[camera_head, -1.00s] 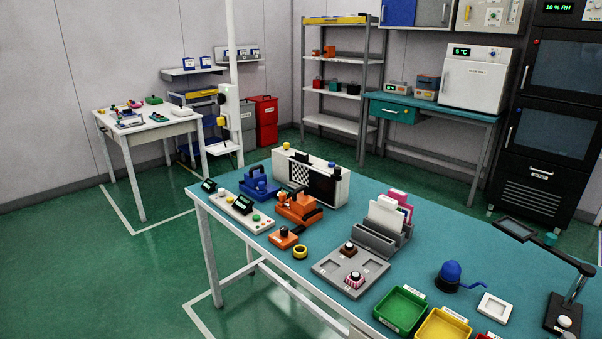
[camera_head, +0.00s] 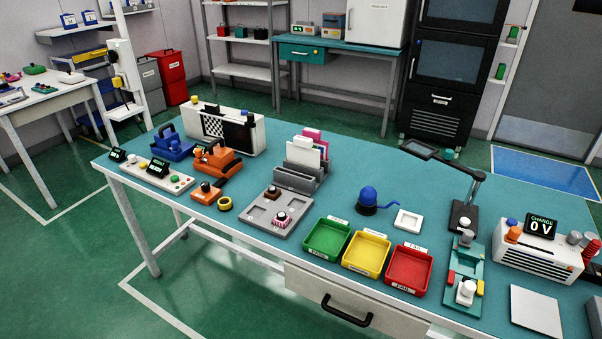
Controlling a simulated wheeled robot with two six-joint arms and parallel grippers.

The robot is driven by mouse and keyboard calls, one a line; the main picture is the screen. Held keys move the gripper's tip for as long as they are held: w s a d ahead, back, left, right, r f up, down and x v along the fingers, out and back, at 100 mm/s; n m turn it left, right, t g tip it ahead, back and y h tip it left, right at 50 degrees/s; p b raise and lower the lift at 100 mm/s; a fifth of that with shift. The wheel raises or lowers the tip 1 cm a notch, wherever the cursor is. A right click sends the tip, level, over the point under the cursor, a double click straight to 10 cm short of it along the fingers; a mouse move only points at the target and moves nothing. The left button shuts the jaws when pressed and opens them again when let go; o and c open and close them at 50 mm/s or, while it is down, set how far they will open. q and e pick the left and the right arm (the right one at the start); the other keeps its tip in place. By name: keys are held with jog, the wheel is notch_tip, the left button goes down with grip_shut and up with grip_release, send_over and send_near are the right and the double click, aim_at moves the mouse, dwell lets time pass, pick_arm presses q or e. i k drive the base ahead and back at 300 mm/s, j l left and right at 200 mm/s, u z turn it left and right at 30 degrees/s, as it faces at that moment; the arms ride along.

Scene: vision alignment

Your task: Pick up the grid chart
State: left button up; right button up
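No part marked clearly as a grid chart can be read at this size. A black-and-white checkered panel (camera_head: 212,126) shows on the front of a white box (camera_head: 260,134) at the back left of the teal table (camera_head: 350,165). A grey rack (camera_head: 296,181) near the table's middle holds upright cards, a white card (camera_head: 301,154) in front and a pink card (camera_head: 313,136) behind; their faces are too small to tell. Neither of my grippers is in view.
Orange devices (camera_head: 217,158) and a blue device (camera_head: 175,148) stand left of the rack. A grey tray (camera_head: 262,216) and green (camera_head: 327,239), yellow (camera_head: 367,254) and red (camera_head: 408,268) bins are in front. A magnifier arm (camera_head: 476,187) rises at right.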

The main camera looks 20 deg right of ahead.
aim_at(213, 127)
jog(key=i+j+z, duration=0.15)
jog(key=z, duration=0.3)
jog(key=i+j+z, duration=0.25)
jog(key=z, duration=0.25)
